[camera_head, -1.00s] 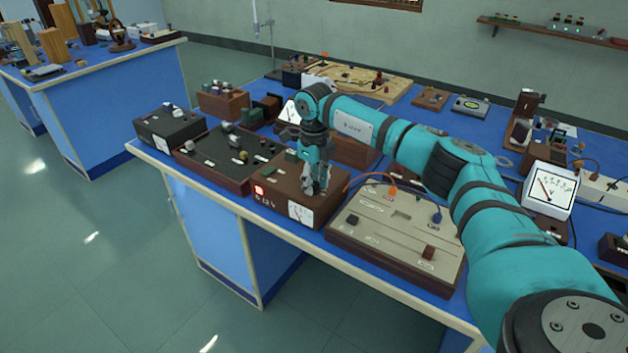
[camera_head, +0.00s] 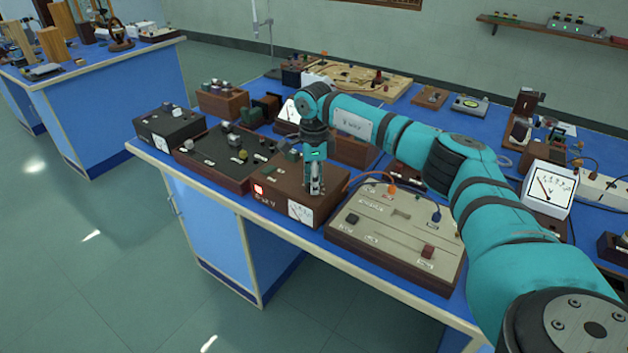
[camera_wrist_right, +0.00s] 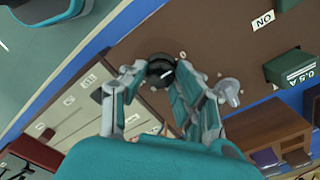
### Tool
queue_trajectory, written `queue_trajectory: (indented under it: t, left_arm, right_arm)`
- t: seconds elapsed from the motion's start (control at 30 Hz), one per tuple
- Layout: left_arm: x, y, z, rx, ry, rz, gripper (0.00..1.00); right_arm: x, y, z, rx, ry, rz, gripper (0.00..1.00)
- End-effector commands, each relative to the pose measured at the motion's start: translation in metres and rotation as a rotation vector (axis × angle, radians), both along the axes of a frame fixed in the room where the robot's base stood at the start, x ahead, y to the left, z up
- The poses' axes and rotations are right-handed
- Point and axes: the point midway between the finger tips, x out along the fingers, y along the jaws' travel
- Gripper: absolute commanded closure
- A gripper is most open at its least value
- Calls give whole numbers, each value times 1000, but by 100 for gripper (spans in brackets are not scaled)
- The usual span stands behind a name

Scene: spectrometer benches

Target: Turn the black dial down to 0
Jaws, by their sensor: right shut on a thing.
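The black dial (camera_wrist_right: 160,67) sits on top of a brown box (camera_head: 276,201), which also fills the upper middle of the right wrist view (camera_wrist_right: 205,32). My right gripper (camera_wrist_right: 157,72) points down at the box with its two fingers shut on the dial, one on each side. In the head view the right gripper (camera_head: 315,188) hides the dial. The dial's setting is too small to read. My left gripper is not in view.
A beige panel with sliders (camera_head: 350,235) stands close to the right of the box. A dark box with knobs (camera_head: 205,165) stands to its left. The blue bench's front edge (camera_head: 215,203) runs close by.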

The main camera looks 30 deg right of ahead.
Motion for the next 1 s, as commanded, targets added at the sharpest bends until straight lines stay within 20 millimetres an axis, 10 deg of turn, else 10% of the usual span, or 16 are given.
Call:
queue_trajectory:
  t: [0.53,0.57,0.7,1.0]
  left_arm:
    - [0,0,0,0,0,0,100]
    - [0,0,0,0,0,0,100]
    - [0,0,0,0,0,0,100]
    - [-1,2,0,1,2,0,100]
  right_arm:
    - [1,0,2,0,-6,27,100]
    - [1,0,2,0,-6,27,68]
    - [1,0,1,0,-4,26,50]
    - [1,0,2,0,-2,26,47]
